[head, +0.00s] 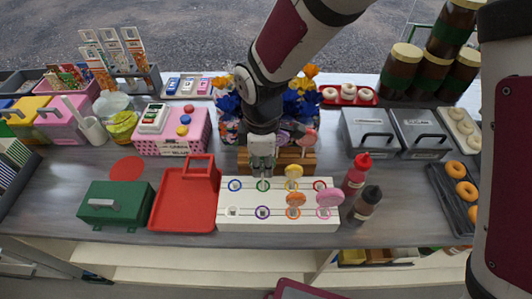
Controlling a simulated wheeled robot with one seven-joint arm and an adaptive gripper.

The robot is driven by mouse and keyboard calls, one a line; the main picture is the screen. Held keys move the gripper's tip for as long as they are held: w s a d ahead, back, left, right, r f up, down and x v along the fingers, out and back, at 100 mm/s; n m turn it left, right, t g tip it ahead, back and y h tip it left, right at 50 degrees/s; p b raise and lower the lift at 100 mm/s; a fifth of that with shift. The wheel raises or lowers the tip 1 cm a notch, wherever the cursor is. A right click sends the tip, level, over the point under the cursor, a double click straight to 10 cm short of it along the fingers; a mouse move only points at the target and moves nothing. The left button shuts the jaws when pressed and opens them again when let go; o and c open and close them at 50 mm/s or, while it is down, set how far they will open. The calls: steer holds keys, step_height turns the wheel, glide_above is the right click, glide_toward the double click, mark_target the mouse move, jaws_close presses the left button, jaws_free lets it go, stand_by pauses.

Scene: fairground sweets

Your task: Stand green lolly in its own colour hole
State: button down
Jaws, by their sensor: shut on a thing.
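A white block (278,221) on the counter has two rows of holes with coloured rings. The green ring (263,185) is in the back row, between the blue ring (235,185) and the yellow one. My gripper (262,168) points down just above and behind the green ring, shut on what I take to be the green lolly. The lolly's head is hidden by the fingers, and I cannot tell whether its stick touches the hole. A yellow lolly (294,171), an orange lolly (296,199) and a pink lolly (329,197) stand in the block.
A wooden rack (292,161) with a pinkish lolly (308,138) stands close behind the block. A red tray (183,208) is at its left. A red bottle (356,174) and a dark bottle (366,202) stand at its right. Grey counter is clear in front.

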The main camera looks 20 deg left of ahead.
steer(key=shift+f, duration=0.1)
steer(key=shift+f+b, duration=0.5)
steer(key=shift+f, duration=0.55)
steer(key=c, duration=1.5)
jaws_free()
steer(key=shift+o, duration=0.5)
steer(key=o, duration=0.5)
steer(key=shift+c, duration=0.2)
steer(key=shift+r+p, duration=1.85)
steer(key=shift+r, duration=2.7)
